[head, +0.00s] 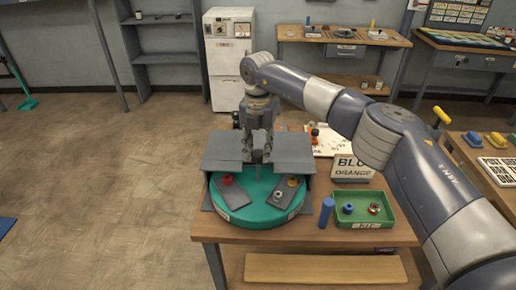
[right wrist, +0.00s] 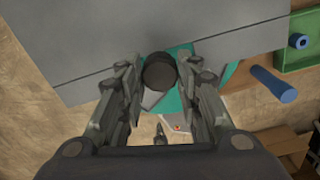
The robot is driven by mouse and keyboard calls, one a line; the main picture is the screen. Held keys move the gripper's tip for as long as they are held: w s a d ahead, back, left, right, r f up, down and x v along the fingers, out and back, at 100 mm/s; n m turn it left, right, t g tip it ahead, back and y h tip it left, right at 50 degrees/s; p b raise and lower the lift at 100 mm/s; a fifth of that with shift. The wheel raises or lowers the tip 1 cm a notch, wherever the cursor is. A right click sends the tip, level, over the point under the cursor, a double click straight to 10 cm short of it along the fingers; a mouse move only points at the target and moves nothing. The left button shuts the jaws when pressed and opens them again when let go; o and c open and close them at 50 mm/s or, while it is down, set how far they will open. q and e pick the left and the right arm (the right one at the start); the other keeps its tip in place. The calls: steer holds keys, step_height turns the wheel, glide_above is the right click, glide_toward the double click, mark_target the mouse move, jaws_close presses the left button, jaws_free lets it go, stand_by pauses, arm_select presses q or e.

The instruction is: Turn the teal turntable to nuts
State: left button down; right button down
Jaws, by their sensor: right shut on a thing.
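The teal turntable (head: 258,215) sits on the wooden table with a grey cover (head: 220,148) over its back part. A small white label on the rim is too small to read. My right gripper (head: 257,158) points down at the turntable's middle. In the right wrist view its fingers are shut on a dark round knob (right wrist: 159,71). My left gripper is not in view.
A green tray (head: 342,221) with a blue piece and a reddish piece stands right of the turntable. A blue cylinder (head: 326,212) stands between them. A sign reading "BLU" and "ORANGE" (head: 353,168) is behind the tray. Floor at left is mostly clear.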

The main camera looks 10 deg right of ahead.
steer(key=shift+m, duration=6.5)
steer(key=c, duration=1.2)
jaws_free()
steer(key=shift+o, duration=0.2)
step_height(320, 180, up, 12)
